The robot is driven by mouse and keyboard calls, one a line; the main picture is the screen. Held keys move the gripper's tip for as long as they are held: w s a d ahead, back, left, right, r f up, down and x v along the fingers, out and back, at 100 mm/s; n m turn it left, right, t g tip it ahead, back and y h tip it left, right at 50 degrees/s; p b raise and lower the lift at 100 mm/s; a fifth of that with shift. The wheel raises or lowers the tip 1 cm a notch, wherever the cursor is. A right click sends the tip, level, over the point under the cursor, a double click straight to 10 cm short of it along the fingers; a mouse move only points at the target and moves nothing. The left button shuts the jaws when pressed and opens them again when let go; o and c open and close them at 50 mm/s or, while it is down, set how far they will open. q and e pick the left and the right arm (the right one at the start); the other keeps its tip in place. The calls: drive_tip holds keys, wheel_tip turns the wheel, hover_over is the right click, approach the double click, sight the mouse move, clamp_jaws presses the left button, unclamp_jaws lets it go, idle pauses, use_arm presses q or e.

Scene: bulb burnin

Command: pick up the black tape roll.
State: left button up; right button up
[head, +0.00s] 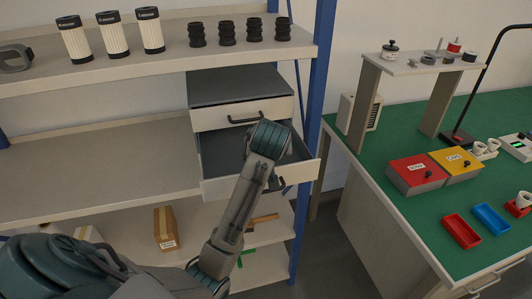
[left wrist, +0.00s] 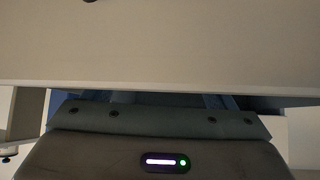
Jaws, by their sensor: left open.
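A small dark roll (head: 469,57) lies at the right end of the raised shelf over the green bench in the head view; it is too small to tell if it is the black tape roll. My left arm reaches to the open lower drawer (head: 232,188). My left gripper's fingers are mostly hidden behind my forearm. A dark part shows at the drawer's front, and I cannot tell whether it is finger or handle. I see nothing held. The left wrist view shows a pale panel (left wrist: 160,45) close up. My right gripper is out of view.
Black ribbed parts (head: 226,33) and white cylinders (head: 113,37) stand on the top shelf. A blue post (head: 312,110) borders the rack. The bench (head: 385,205) holds red and yellow boxes and small trays. The middle shelf (head: 100,165) is bare.

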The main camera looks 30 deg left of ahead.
use_arm(q)
drive_tip(key=shift+x, duration=0.95)
drive_tip(key=shift+s, duration=0.1)
drive_tip(key=c, duration=1.1)
